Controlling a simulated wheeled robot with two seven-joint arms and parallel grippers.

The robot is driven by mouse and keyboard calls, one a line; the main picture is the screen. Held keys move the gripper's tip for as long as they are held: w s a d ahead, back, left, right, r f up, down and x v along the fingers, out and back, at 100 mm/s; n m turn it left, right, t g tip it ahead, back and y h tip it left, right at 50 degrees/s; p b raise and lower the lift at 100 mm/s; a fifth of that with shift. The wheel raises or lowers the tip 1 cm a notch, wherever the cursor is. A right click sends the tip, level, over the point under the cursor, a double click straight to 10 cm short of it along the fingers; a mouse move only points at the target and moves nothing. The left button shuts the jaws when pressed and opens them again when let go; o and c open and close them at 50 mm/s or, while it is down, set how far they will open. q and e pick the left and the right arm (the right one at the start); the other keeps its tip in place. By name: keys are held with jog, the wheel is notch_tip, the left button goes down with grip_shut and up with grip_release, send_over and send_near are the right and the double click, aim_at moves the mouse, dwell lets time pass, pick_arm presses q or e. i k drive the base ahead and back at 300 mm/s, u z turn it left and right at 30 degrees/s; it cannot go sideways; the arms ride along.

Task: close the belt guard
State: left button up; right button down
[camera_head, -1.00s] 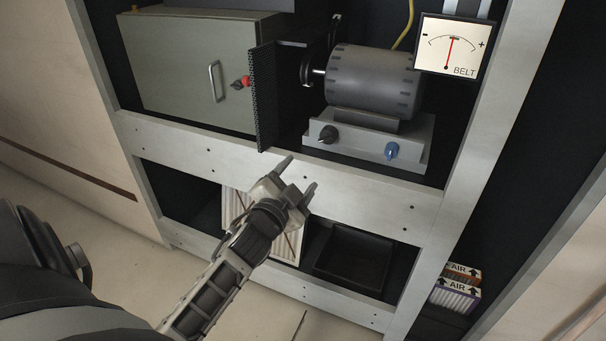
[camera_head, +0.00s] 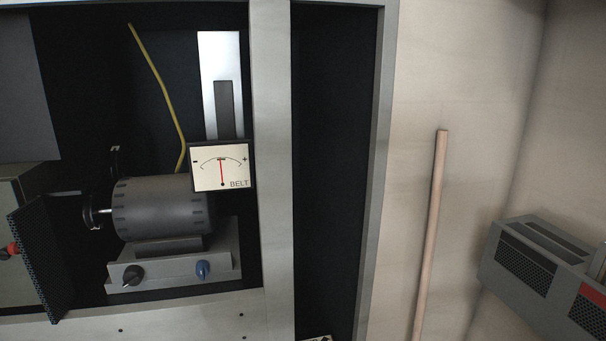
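The belt guard (camera_head: 42,258) is a dark perforated panel at the left of the motor bay. It stands swung out toward me, edge toward the front, so the bay is open. The grey motor (camera_head: 163,208) sits behind and right of it on a light base with a black knob (camera_head: 131,275) and a blue knob (camera_head: 203,269). A pulley (camera_head: 92,212) on the motor's left shaft end is uncovered. The belt meter (camera_head: 221,167) shows its red needle near the middle. Neither of my grippers is in view.
A grey cabinet with a red knob (camera_head: 12,249) is cut off at the left edge. A rack post (camera_head: 272,170) stands right of the motor. A wooden pole (camera_head: 431,235) leans on the pale wall, and a grey vented box (camera_head: 540,270) is at the right.

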aim_at(36, 241)
jog(key=u, duration=2.7)
jog(key=i, duration=2.35)
jog(key=z, duration=3.25)
jog(key=k, duration=1.2)
jog(key=z, duration=0.2)
